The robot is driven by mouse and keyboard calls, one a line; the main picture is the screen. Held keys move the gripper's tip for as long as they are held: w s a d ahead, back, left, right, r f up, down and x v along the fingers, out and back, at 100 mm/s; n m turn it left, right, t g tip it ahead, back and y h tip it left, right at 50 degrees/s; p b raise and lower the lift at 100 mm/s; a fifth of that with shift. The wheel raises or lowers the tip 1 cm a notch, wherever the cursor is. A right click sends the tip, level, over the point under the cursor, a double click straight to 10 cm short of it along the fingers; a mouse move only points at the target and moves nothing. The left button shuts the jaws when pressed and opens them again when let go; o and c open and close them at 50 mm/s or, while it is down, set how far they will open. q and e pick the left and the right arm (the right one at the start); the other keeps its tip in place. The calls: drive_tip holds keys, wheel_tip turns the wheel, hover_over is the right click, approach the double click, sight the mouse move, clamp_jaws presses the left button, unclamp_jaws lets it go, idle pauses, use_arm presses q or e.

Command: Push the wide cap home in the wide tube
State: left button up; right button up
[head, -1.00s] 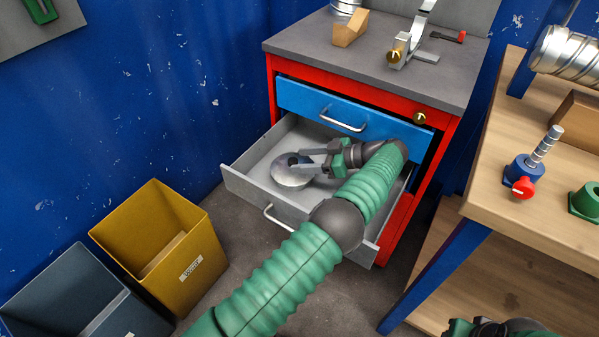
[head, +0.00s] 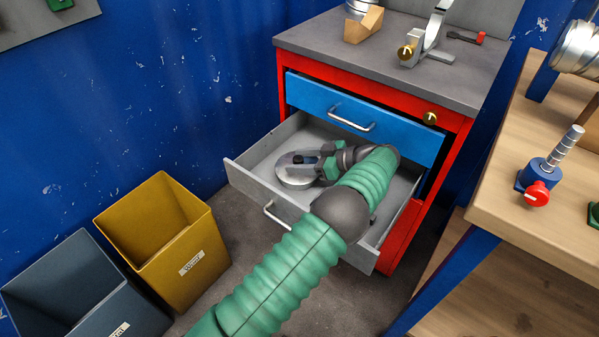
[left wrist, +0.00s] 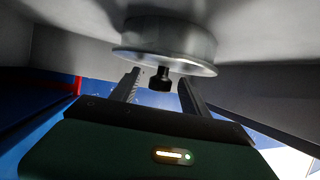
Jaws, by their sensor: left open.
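A round silver cap (head: 291,178) with a black knob lies in the open grey drawer. My left gripper (head: 303,162) is low in the drawer at the cap, coming from its right side. In the left wrist view the cap (left wrist: 165,42) hangs upside down in the picture, and its black knob (left wrist: 160,79) is between the tips of the open fingers (left wrist: 160,90). I cannot tell if either finger touches the knob. A ribbed silver tube (head: 580,48) is at the upper right, cut by the picture's edge. My right gripper is not in view.
The drawer front (head: 262,208) and side walls surround my gripper, with a closed blue drawer (head: 365,118) above. A yellow bin (head: 165,240) and a grey bin (head: 75,290) stand at left. A wooden bench (head: 530,215) at right bears a blue fitting with red knob (head: 536,192).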

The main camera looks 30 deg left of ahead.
use_arm(q)
drive_tip(key=shift+a+f, duration=0.1)
drive_tip(key=shift+a, duration=0.1)
drive_tip(key=c, duration=0.7)
clamp_jaws()
